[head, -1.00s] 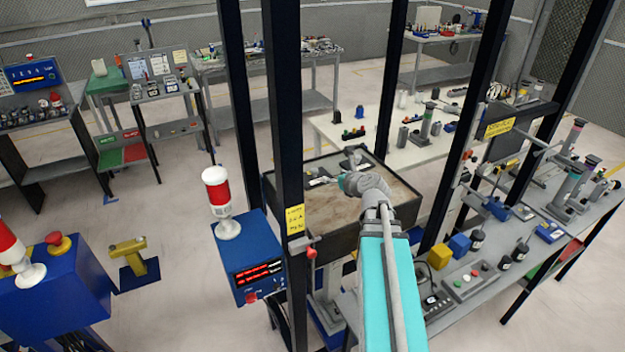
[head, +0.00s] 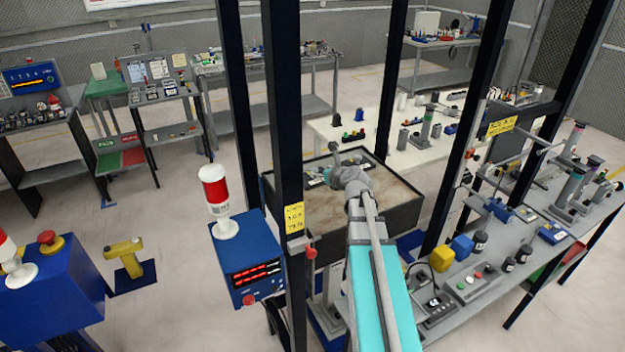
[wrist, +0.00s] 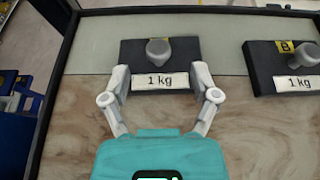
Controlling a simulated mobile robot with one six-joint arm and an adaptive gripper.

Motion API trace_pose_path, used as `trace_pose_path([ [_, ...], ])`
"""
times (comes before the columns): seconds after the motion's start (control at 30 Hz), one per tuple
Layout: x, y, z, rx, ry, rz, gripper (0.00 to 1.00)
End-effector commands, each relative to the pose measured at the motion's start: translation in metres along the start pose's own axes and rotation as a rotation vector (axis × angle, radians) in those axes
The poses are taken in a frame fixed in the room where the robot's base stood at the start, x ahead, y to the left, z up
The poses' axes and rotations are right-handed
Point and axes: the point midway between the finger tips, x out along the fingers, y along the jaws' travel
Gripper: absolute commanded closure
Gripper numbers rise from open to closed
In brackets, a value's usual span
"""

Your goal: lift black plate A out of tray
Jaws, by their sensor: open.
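In the wrist view, a black plate (wrist: 188,52) with a white "1 kg" label and a grey round knob lies flat in the tray (wrist: 54,85). It is to the left of a second black plate marked B (wrist: 262,74). The left plate's yellow tag is mostly hidden behind the knob, so its letter cannot be read. My gripper (wrist: 161,77) is open, its fingertips spread to either side of that label at the plate's near edge, and nothing is held. In the head view my arm reaches over the tray (head: 385,217), and the plates there are small and partly hidden.
Dark upright posts (head: 289,130) stand close on the near side of the tray. A blue box with a red-and-white lamp (head: 247,250) is to the left, and a cluttered grey bench (head: 500,262) to the right. The tray's near wooden floor (wrist: 255,135) is bare.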

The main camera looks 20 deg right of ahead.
Motion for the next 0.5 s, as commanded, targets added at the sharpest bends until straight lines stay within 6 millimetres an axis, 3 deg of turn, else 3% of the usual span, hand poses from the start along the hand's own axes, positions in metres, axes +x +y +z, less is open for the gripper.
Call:
trace_pose_path([
  [0.17,0.007,0.000,-0.001,-0.001,0.000,0.001,0.22],
  [0.5,0.044,0.002,-0.004,-0.001,0.000,0.002,0.22],
])
